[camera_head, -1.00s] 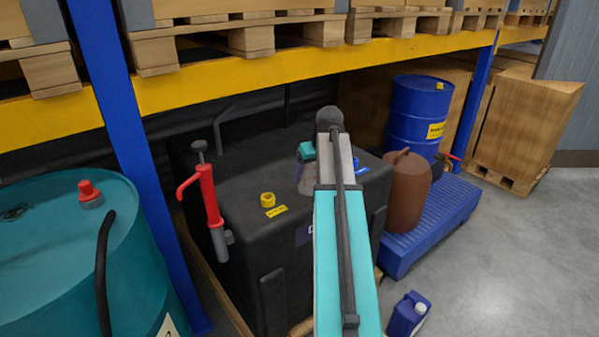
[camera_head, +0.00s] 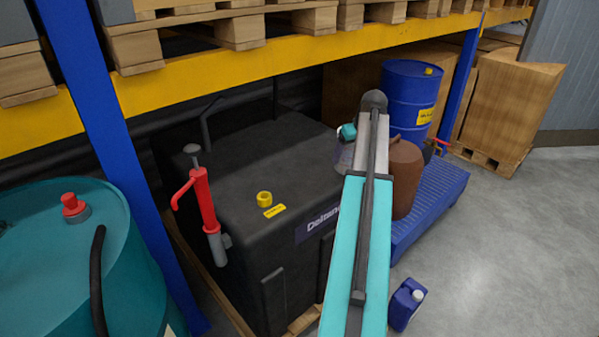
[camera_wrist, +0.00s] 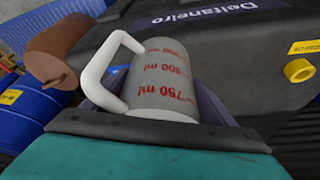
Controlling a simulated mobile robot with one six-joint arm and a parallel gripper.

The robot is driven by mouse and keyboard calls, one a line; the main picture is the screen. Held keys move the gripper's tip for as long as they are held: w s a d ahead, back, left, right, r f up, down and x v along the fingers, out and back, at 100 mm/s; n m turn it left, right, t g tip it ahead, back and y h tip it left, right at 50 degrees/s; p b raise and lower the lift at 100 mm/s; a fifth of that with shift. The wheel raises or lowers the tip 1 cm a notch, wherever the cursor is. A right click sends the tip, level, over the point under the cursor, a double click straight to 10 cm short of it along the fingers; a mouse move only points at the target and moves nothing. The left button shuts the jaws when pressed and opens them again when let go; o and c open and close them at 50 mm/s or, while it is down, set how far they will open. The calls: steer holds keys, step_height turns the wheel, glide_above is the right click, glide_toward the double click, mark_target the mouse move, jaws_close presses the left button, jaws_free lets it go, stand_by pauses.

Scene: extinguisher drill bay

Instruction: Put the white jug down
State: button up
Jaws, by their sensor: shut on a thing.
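The white jug (camera_wrist: 165,85) shows in the wrist view, pale with red volume marks such as 500 ml and 750 ml and a white loop handle (camera_wrist: 110,75) on its left. My gripper (camera_wrist: 155,97) is shut on the jug's body, with the grey-purple fingers on either side of it. In the head view my gripper (camera_head: 345,146) is mostly behind my arm, at the right edge of the black tank (camera_head: 265,165) and left of a brown vessel. The jug is not clearly visible there. I cannot tell whether its base touches anything.
The brown vessel (camera_head: 404,180) stands on a blue spill pallet (camera_head: 432,200), with a blue drum (camera_head: 408,95) behind. A yellow cap (camera_head: 264,199) and red hand pump (camera_head: 202,200) are on the tank. A small blue canister (camera_head: 405,305) stands on the floor. Floor at right is clear.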

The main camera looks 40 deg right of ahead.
steer(key=shift+w, duration=0.15)
steer(key=p, duration=0.4)
glide_above(305, 175)
steer(key=f, duration=0.1)
steer(key=shift+d+f, duration=0.1)
steer(key=shift+f, duration=0.1)
steer(key=shift+f+p, duration=0.55)
steer(key=shift+f, duration=1.25)
steer(key=o, duration=1.1)
steer(key=shift+o, duration=0.2)
steer(key=shift+r, duration=0.1)
